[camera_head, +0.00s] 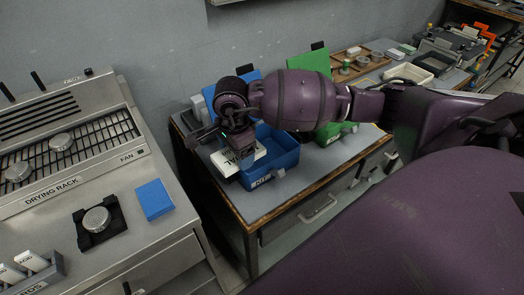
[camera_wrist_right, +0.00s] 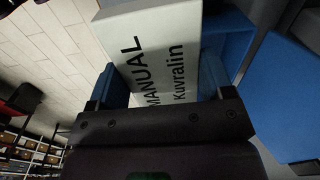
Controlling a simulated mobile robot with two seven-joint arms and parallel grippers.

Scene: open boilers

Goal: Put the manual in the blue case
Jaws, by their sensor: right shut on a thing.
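My right gripper (camera_head: 240,150) reaches in from the right and is shut on the white manual (camera_head: 222,164). The manual also shows in the right wrist view (camera_wrist_right: 160,62), between the two blue finger pads, with the words "MANUAL" and "Kuvralin" on it. The open blue case (camera_head: 280,158) stands on the side table, with a label on its front and its lid raised behind. The manual is at the case's left side, partly over it; whether they touch I cannot tell. My gripper and arm hide part of the case. My left gripper is not in view.
An open green case (camera_head: 309,66) stands right of the blue one, partly behind my arm. A wooden tray (camera_head: 372,60) and a white bin (camera_head: 432,64) are further right. A steel drying rack (camera_head: 70,140) with a blue block (camera_head: 154,199) is at left.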

